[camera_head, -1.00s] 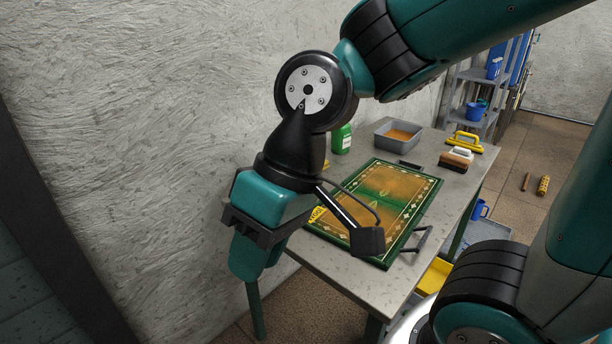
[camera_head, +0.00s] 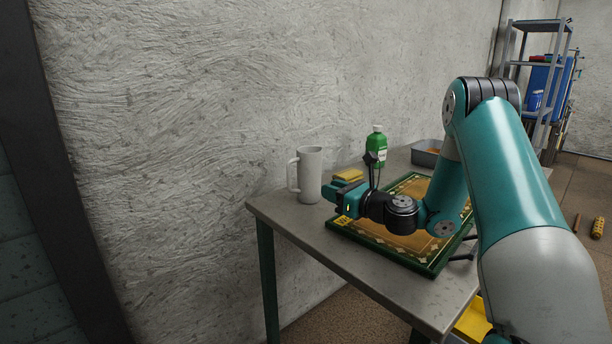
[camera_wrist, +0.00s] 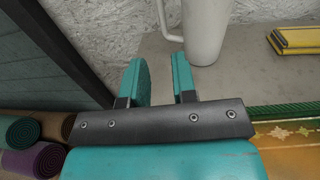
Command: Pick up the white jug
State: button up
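The white jug (camera_head: 311,176) stands upright at the left end of the grey table (camera_head: 290,213), near the wall, with its handle on the left. In the wrist view the lower part of the jug (camera_wrist: 206,32) shows beyond my fingers; its top is cut off by the frame. My gripper (camera_head: 340,193) is just right of the jug in the head view, level with its lower part. In the wrist view my gripper (camera_wrist: 160,80) has its two teal fingers apart with nothing between them. The jug is beyond the fingertips, toward the right finger.
A yellow sponge (camera_head: 348,175) and a green bottle (camera_head: 376,147) stand behind my gripper. A green-bordered rug board (camera_head: 427,266) lies under my arm. A grey tray (camera_head: 426,155) is farther back. Rolled rugs (camera_wrist: 30,140) show at the lower left of the wrist view.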

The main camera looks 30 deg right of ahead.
jog(key=p, duration=0.8)
send_near(290, 173)
jog(key=x, duration=0.4)
jog(key=shift+w+a+f, duration=0.1)
jog(key=shift+w, duration=0.05)
jog(key=shift+p+x, duration=1.25)
jog(key=shift+x, duration=1.45)
grip_shut()
